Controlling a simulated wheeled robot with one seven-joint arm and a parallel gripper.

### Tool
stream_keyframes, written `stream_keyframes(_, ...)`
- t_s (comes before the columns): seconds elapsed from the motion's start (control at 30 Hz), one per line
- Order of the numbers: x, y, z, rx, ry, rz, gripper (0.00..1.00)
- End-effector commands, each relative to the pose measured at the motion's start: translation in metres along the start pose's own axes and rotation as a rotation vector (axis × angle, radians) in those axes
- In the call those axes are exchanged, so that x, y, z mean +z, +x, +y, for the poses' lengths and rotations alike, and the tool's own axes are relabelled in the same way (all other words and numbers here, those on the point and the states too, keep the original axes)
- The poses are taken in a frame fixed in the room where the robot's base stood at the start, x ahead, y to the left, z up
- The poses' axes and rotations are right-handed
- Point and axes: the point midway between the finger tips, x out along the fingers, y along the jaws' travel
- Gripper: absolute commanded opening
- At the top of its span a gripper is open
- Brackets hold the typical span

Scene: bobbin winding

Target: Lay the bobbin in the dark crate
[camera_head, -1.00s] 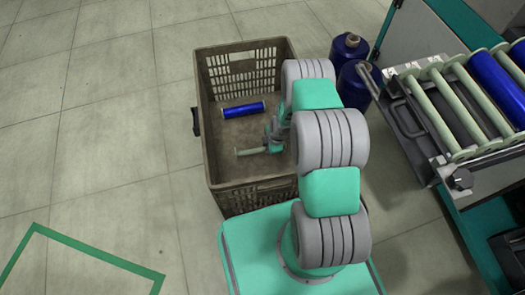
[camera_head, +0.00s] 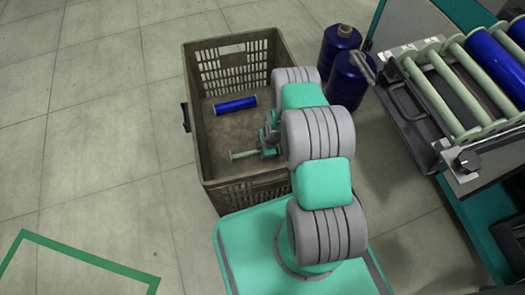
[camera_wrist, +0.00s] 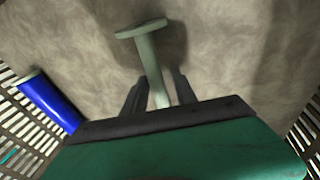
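The bobbin (camera_head: 243,154) is a pale green spool with a bare shaft and a flanged end. It is inside the dark crate (camera_head: 240,190), low over the floor near the front wall. In the wrist view the bobbin (camera_wrist: 152,60) sticks out from between the two dark fingers of my gripper (camera_wrist: 160,88), its flange away from me. My gripper (camera_head: 266,148) appears shut on the shaft; the exact contact is hard to see. A shadow lies close beside the bobbin, and I cannot tell whether it touches the floor.
A blue-wound bobbin (camera_head: 235,105) lies on the crate floor farther back; it shows at left in the wrist view (camera_wrist: 48,101). Blue thread cones (camera_head: 340,42) stand right of the crate. A rack with several bobbins (camera_head: 440,90) is at right. Bare crate floor lies between the bobbins.

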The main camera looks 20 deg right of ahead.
Motion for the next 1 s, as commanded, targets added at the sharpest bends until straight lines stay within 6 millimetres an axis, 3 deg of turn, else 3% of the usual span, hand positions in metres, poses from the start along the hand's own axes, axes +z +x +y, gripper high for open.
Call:
stream_keyframes(0.37,-0.001,-0.006,0.002,0.001,0.000,0.000,0.40)
stream_keyframes(0.47,-0.001,-0.024,0.003,0.002,0.001,0.000,0.40)
stream_keyframes(0.8,-0.001,-0.108,0.003,0.002,0.001,0.000,0.40)
stream_keyframes(1.0,-0.002,-0.131,0.007,0.002,0.015,-0.001,0.40)
